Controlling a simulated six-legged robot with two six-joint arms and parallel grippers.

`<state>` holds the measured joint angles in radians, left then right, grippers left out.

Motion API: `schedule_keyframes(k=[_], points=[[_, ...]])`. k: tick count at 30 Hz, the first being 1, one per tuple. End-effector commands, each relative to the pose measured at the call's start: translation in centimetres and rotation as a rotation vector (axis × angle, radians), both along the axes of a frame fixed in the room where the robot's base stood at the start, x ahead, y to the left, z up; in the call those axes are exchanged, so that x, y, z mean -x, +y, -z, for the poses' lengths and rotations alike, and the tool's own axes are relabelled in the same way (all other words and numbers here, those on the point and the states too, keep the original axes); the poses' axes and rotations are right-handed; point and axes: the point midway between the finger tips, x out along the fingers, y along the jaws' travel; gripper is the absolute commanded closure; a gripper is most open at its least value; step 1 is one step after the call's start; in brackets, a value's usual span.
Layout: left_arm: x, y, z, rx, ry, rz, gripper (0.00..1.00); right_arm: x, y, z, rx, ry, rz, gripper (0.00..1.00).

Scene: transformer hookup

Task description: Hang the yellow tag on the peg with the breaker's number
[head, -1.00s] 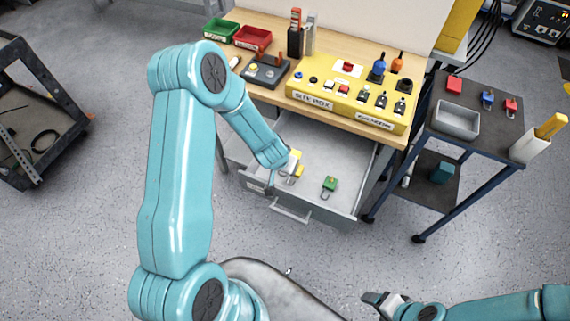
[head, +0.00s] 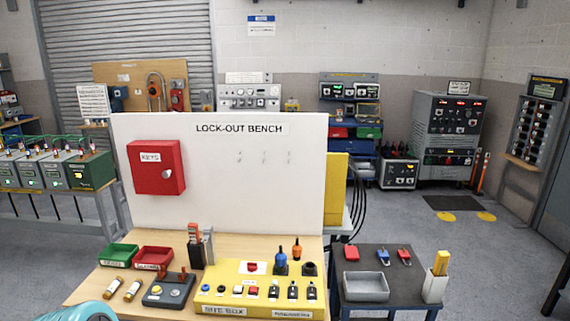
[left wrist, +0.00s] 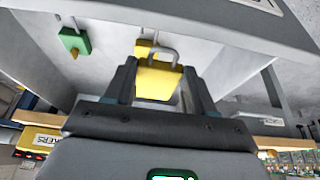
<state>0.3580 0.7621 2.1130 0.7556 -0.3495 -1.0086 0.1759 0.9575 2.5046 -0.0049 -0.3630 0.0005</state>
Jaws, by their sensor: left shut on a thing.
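In the left wrist view my left gripper (left wrist: 165,88) is shut on a yellow block-like piece (left wrist: 157,84) with a grey loop at its end. It looks like a padlock; I cannot tell whether it is the tag. A second yellow piece (left wrist: 143,47) shows partly behind it. Neither gripper shows in the head view.
A red key box (head: 156,180) hangs on the board's left. The bench holds a yellow site box (head: 230,270) with switches, a green bin (head: 118,255), a red bin (head: 153,258) and a small dark control box (head: 168,290). A side table (head: 385,260) stands right.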

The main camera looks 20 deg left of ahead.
Motion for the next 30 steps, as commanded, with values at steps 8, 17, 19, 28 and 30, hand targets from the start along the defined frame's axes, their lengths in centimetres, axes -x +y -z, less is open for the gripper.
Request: schedule_keyframes(k=[8,17,19,28,30], points=[[0.1,0.0,-3.1,0.0,0.0,-0.001,0.75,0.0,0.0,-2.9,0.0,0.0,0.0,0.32],[-0.3,-0.8,-7.0,0.001,-0.002,0.017,0.75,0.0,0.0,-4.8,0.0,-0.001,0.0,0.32],[-1.0,-1.3,-7.4,0.0,-0.003,0.03,0.75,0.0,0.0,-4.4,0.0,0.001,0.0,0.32],[-3.5,-3.7,-10.0,0.001,-0.007,0.068,0.75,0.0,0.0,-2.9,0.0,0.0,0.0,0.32],[-4.1,-4.4,-10.9,0.001,-0.008,0.054,0.75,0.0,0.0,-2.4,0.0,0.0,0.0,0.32]])
